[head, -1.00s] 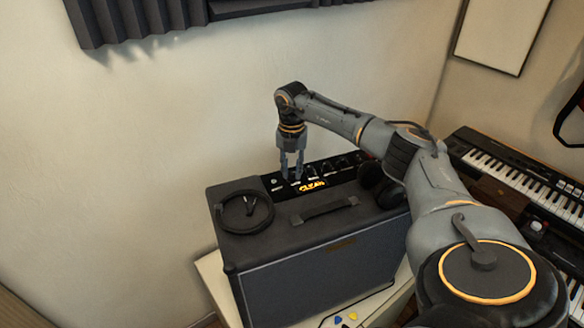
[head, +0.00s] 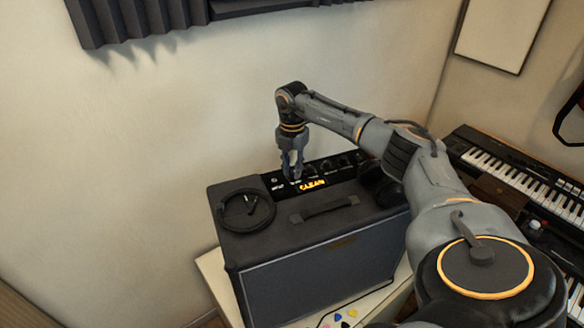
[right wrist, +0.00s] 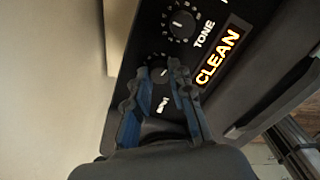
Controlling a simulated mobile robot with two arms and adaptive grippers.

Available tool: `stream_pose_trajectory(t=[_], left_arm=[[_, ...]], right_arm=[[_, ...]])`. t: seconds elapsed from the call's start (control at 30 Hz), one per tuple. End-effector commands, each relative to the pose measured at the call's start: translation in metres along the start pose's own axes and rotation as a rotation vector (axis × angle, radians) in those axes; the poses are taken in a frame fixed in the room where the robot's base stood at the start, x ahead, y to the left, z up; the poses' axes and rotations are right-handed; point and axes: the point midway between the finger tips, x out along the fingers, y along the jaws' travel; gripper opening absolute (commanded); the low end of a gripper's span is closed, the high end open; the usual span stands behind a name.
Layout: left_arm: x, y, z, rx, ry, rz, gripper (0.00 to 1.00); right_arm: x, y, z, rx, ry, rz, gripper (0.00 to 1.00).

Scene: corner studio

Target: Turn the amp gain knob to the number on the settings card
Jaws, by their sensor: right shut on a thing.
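The black guitar amp (head: 330,268) stands with its control panel along the top back edge. A lit orange CLEAN display (head: 312,184) is on the panel, and it also shows in the right wrist view (right wrist: 217,58). My right gripper (head: 291,178) points down at the left part of the panel. In the right wrist view its fingers (right wrist: 172,80) are shut around a dark round knob (right wrist: 174,68) beside the TONE knob (right wrist: 181,25). The held knob's label is too blurred to read, and the fingers partly hide its scale. I cannot make out a settings card. My left gripper is out of view.
A coiled black cable (head: 246,211) lies on the amp's left top. The amp's handle (head: 325,208) is in front of the panel, and dark headphones (head: 380,185) are at its right. Keyboards (head: 515,170) stand at the right. Several picks (head: 345,318) lie below.

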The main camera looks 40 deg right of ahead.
Motion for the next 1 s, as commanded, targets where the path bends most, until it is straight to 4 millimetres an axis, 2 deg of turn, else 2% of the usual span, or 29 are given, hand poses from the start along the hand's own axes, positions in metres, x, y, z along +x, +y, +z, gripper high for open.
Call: stream_pose_trajectory(t=[0.03,0.13,0.17,0.23,0.27,0.53,0.67,0.77,1.0], left_arm=[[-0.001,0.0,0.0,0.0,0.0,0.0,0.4],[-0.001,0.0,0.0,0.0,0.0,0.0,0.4],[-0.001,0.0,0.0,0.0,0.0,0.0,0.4],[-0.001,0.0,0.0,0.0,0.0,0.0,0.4],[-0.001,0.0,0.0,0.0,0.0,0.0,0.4],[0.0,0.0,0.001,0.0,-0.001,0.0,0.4],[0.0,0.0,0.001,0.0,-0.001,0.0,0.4],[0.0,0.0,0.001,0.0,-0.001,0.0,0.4],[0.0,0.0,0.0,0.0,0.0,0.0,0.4]], right_arm=[[-0.007,0.002,0.005,0.006,-0.011,0.016,0.0],[-0.007,0.002,0.005,0.005,-0.011,0.016,0.0],[-0.007,0.002,0.005,0.005,-0.011,0.016,0.28],[-0.006,0.002,0.004,0.004,-0.009,0.014,0.42],[-0.006,0.002,0.004,0.004,-0.008,0.013,0.44],[-0.003,0.001,0.002,0.001,-0.004,0.006,0.44],[-0.01,0.001,0.002,0.0,-0.004,0.007,0.44],[-0.026,0.002,0.002,-0.001,-0.005,0.009,0.44],[-0.078,0.001,0.003,0.002,-0.006,0.01,0.44]])
